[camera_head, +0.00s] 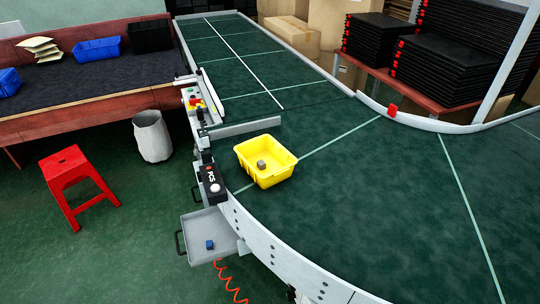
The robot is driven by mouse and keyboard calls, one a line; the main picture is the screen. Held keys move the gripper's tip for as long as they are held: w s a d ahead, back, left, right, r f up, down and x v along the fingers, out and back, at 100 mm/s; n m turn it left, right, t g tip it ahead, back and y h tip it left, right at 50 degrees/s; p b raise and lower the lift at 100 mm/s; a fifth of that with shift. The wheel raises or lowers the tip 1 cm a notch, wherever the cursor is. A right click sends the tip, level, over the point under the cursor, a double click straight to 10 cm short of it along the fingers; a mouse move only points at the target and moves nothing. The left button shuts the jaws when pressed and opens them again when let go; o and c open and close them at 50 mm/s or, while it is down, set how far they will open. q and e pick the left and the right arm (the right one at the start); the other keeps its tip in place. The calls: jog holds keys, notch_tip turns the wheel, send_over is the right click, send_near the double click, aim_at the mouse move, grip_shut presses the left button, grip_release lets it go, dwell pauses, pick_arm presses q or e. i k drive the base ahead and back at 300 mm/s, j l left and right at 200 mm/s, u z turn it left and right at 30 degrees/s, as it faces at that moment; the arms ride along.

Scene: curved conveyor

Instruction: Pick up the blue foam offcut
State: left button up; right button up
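A small blue block (209,244), which looks like the blue foam offcut, lies in the open grey metal tray (203,227) fixed below the conveyor's near left edge. It lies on the tray's floor with bare space around it. A yellow bin (276,175) stands on the conveyor belt, up and to the right of the tray, with a small grey-brown block (261,165) inside. Neither of my grippers shows in the head view.
The green curved conveyor (370,190) has a raised metal side rail. A scanner-like device (212,184) sits on the rail above the tray. A red coiled hose (229,283) hangs below the tray. A red stool (72,178) and grey bin (152,137) stand left.

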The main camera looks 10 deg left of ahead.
aim_at(209, 244)
jog(key=u, duration=1.05)
jog(key=z, duration=0.35)
jog(key=i+j+z, duration=0.1)
jog(key=j+z, duration=0.6)
jog(key=z, duration=0.15)
jog(key=j+z, duration=0.4)
jog(key=k+j+z, duration=0.1)
jog(key=j+z, duration=0.2)
jog(key=z, duration=0.15)
